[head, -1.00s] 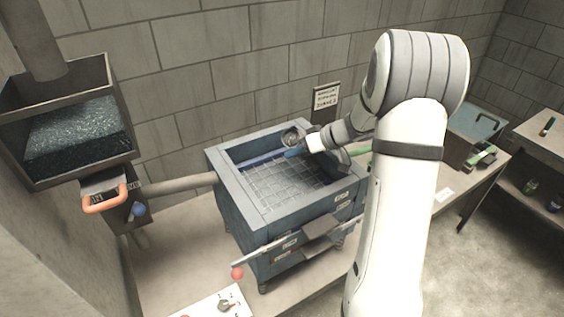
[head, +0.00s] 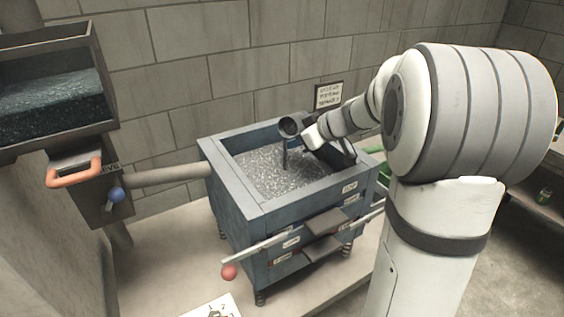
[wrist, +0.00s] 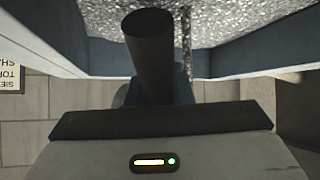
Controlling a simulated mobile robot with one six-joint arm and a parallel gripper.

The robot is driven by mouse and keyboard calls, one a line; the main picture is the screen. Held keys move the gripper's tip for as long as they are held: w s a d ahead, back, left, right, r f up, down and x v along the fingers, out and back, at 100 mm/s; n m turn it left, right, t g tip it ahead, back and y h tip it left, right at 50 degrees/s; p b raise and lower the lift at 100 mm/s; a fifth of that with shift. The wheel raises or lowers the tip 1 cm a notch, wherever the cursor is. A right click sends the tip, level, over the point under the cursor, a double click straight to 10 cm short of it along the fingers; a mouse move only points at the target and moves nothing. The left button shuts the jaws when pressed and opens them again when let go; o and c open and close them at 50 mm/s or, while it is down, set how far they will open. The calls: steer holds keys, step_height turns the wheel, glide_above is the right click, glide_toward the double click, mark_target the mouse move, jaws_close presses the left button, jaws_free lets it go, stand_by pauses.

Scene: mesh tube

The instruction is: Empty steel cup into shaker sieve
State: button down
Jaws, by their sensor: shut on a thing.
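The steel cup (head: 290,127) is tilted over the back part of the shaker sieve, its round mouth showing in the head view. A thin dark stream (head: 284,157) falls from it. My gripper (head: 309,136) is shut on the cup from the right, above the sieve rim. The sieve (head: 262,205) is a blue-grey box, and grey grains (head: 270,178) cover its mesh. In the wrist view the cup (wrist: 148,55) is a dark cylinder ahead of my gripper, with the grains (wrist: 235,22) beyond it. My fingertips are mostly hidden there.
A hopper of dark grains (head: 55,95) with an orange handle (head: 74,177) stands at left. A pipe (head: 165,177) runs from below it toward the sieve. A lever with a red knob (head: 229,272) sticks out in front. A sign (head: 328,96) hangs on the block wall behind.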

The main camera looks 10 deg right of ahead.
steer(key=shift+s+a+n+t+h+b, duration=0.1)
steer(key=shift+n+t+h+b, duration=0.2)
steer(key=shift+t+b, duration=0.15)
steer(key=shift+b, duration=0.3)
steer(key=shift+r+n+t+h, duration=0.3)
steer(key=shift+r+n+t, duration=0.1)
steer(key=shift+r, duration=0.2)
steer(key=shift+r+n+t+b, duration=0.3)
steer(key=shift+r+t+b, duration=0.05)
steer(key=shift+r+b, duration=0.05)
steer(key=t+h+b, duration=0.1)
steer(key=b, duration=0.2)
steer(key=shift+n, duration=0.4)
steer(key=shift+r+b, duration=0.3)
steer(key=shift+b, duration=0.1)
steer(key=shift+t, duration=0.3)
steer(key=shift+f+n+t+h+b, duration=0.15)
steer(key=shift+n+t+h+b, duration=0.2)
steer(key=shift+b, duration=0.7)
